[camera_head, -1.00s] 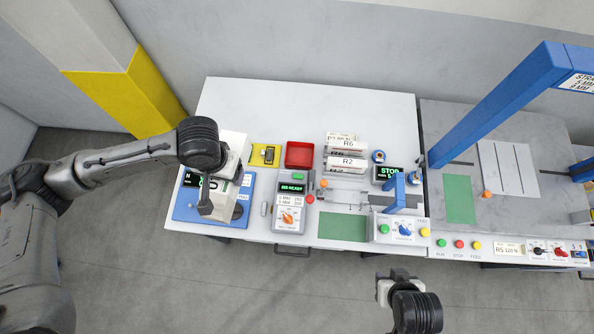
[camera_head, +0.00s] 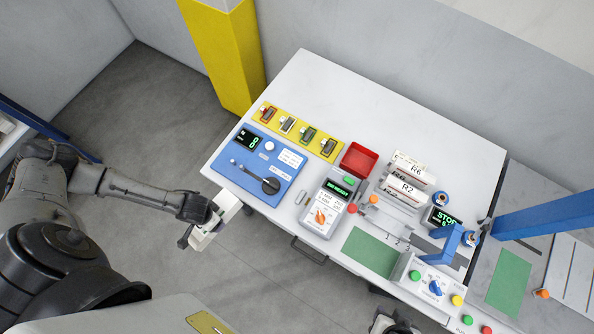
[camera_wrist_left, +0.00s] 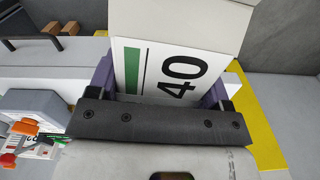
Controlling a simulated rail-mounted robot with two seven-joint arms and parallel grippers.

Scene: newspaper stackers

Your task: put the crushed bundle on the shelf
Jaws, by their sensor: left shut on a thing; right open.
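My left gripper (camera_head: 208,226) is shut on a white block (camera_head: 226,212), off the table's front left edge. In the left wrist view the white block (camera_wrist_left: 160,28) shows a green bar and the number 40 between the two fingers. I cannot tell whether it is crushed. My right gripper (camera_head: 384,322) is only partly in view at the bottom edge, open and away from the block. A blue frame (camera_head: 42,130) with a pale board stands at the far left edge; I cannot tell whether it is the shelf.
The white table (camera_head: 330,90) holds a blue panel (camera_head: 262,165), a red tray (camera_head: 358,160), a grey control box (camera_head: 327,204) and rolled bundles (camera_head: 405,188). A yellow post (camera_head: 225,60) stands behind its left corner. Grey floor (camera_head: 150,120) lies open between table and frame.

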